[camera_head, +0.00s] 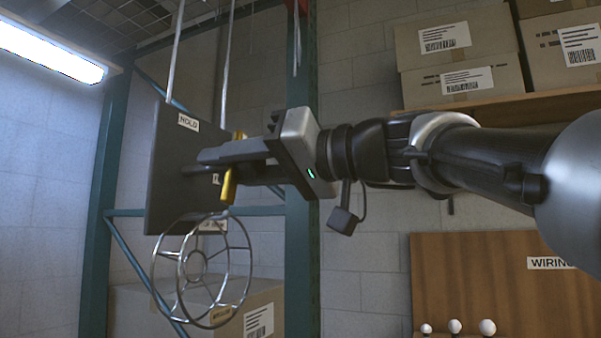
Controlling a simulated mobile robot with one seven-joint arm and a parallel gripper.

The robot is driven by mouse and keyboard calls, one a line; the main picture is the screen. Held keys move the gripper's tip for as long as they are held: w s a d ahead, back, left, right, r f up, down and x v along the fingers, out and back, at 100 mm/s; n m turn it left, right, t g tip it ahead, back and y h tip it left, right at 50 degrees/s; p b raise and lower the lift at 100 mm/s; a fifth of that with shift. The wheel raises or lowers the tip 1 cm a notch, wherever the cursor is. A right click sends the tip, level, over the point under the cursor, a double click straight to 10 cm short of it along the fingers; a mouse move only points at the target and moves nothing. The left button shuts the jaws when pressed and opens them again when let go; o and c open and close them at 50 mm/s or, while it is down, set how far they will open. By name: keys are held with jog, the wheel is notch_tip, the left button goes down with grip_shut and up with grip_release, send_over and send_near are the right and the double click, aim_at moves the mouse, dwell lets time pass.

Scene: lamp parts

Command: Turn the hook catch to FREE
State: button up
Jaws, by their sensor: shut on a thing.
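The hook catch shows as a brass lever (230,187) in front of a dark upright plate (167,160). Its lower end sticks out below my gripper's fingers and a short end shows above them. My gripper (212,163) reaches in from the right and is shut on the brass lever. A HOLD label (188,122) is at the plate's upper right. A second label (216,179), starting with F, is mostly hidden behind the fingers and lever. The lever's pivot is hidden by the fingers, so its exact setting cannot be told.
A wire cage (181,272) hangs just below the plate, close under my gripper. Thin rods (226,70) run up from the plate area. A teal rack post (302,240) stands behind. Boxes (455,50) sit on a shelf at upper right; a WIRING board (490,285) is below.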

jog(key=m, duration=0.3)
jog(key=shift+m, duration=0.4)
jog(key=m, duration=0.3)
jog(key=shift+m, duration=0.3)
jog(key=m+p, duration=0.1)
jog(key=m, duration=0.3)
jog(key=shift+r+p, duration=0.1)
jog(key=shift+p, duration=0.3)
jog(key=shift+m+p, duration=0.6)
jog(key=shift+m, duration=1.3)
jog(key=o, duration=1.1)
jog(key=shift+c, duration=0.2)
jog(key=b+v, duration=0.2)
jog(key=v, duration=1.5)
jog(key=shift+d, duration=0.25)
